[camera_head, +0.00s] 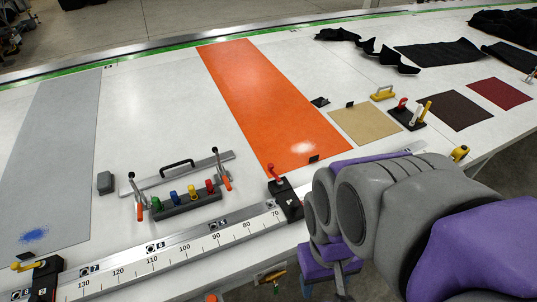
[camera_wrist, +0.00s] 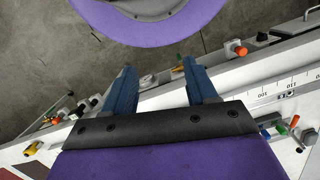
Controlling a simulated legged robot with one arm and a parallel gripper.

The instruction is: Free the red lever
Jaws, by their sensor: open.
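A red lever (camera_head: 277,173) stands on a black stop block (camera_head: 286,200) that sits across the silver ruler rail (camera_head: 216,240) near its 70 mark. Another red-topped handle (camera_head: 402,104) stands on a black base at the right. My gripper (camera_head: 325,285) hangs in front of the table's front edge, lower right of the stop block and apart from it. In the wrist view its two blue fingers (camera_wrist: 157,66) are spread with nothing between them. My arm hides part of the rail to the right of the stop block.
A yellow-levered stop block (camera_head: 38,278) is at the rail's left end. Behind the rail are a rack of coloured knobs (camera_head: 188,202) and a bar with two upright toggle clamps (camera_head: 178,174). An orange sheet (camera_head: 265,100) lies beyond. Small fittings (camera_head: 270,277) stick out below the front edge.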

